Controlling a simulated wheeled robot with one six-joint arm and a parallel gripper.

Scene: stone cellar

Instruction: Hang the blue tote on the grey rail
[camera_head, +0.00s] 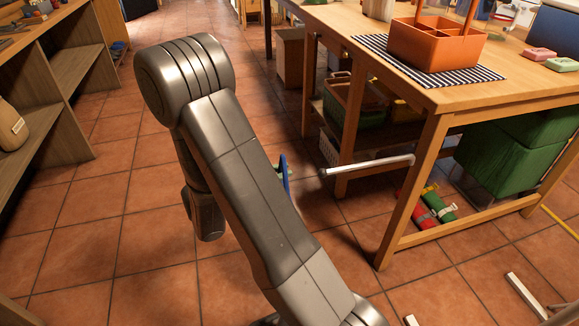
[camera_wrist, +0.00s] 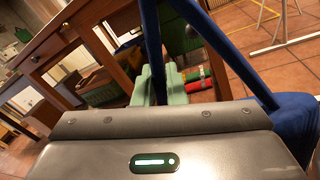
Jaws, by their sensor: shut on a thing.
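The grey rail (camera_head: 370,166) is a short bar that sticks out to the left from the front leg of the wooden table, below the tabletop. My gripper shows its pale green fingers (camera_wrist: 157,88) in the wrist view, shut on a strap of the blue tote (camera_wrist: 296,122). The tote's straps rise past the fingers, and its body shows at the lower right. In the head view my arm hides most of the tote; only a thin blue strip (camera_head: 286,183) shows just left of the rail's free end, apart from it. I cannot make out the rail in the wrist view.
The table (camera_head: 480,95) carries an orange caddy (camera_head: 428,52) on a striped mat. Beneath it are a green bin (camera_head: 505,160) and red and green rolls (camera_head: 430,208). A wooden shelf (camera_head: 70,85) stands at the left. The tiled floor between is clear.

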